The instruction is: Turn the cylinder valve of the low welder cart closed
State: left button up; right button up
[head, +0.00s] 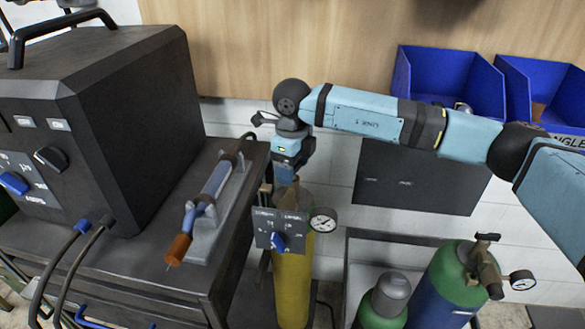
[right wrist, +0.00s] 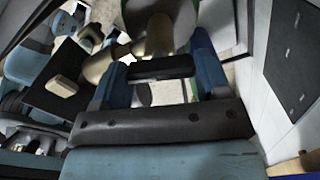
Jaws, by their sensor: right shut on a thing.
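The low welder cart (head: 140,268) stands at left with a dark welder (head: 105,120) on top. A yellow gas cylinder (head: 291,285) stands upright at its right side. My right gripper (head: 284,178) points down at the top of this cylinder and hides most of its valve in the head view. In the right wrist view, the dark bar handle of the cylinder valve (right wrist: 160,68) lies between the two fingers of the right gripper (right wrist: 163,80), which is shut on it. A brassy valve body shows beyond the bar. My left gripper is not in view.
A torch (head: 205,205) lies on the cart. Green-topped cylinders (head: 452,272) stand at right, below blue bins (head: 448,80) at the wall.

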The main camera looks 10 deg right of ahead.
jog(key=m, duration=0.7)
jog(key=shift+b, duration=0.4)
jog(key=m, duration=0.4)
jog(key=shift+m, duration=1.9)
jog(key=o, duration=0.9)
jog(key=shift+o, duration=0.2)
notch_tip(320, 180, up, 14)
jog(key=shift+p, duration=0.3)
